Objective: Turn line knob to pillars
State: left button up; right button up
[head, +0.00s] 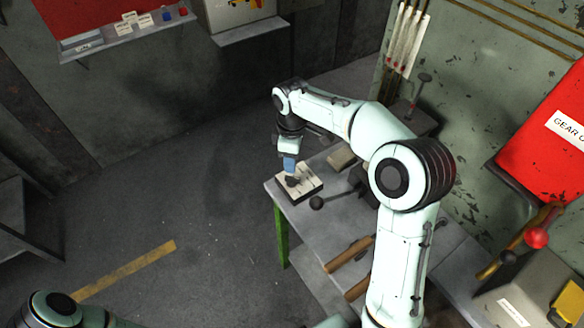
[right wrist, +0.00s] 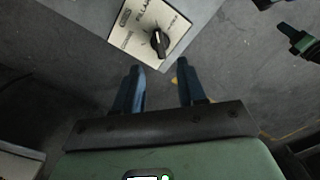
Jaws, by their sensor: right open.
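The line knob (right wrist: 160,42) is a small black pointer knob on a cream label plate (right wrist: 128,30) in the right wrist view. One word on the plate seems to read PILLARS; the other labels are too small to read surely. My right gripper (head: 290,172) is over the plate, close to the knob. In the right wrist view its two blue fingers (right wrist: 160,80) are apart and empty, with the knob just beyond their tips. My left gripper is out of the head view.
The grey bench (head: 318,216) carries a black ball-ended lever (head: 317,202) right of the plate. Wooden handles (head: 349,254) lie lower on it. A red-knobbed lever (head: 536,238) stands far right. The floor left of the bench is open, with a yellow stripe (head: 125,270).

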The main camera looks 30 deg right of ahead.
notch_tip(320, 180, up, 6)
jog(key=shift+f+p, duration=0.2)
jog(key=shift+p, duration=0.15)
jog(key=shift+f, duration=0.1)
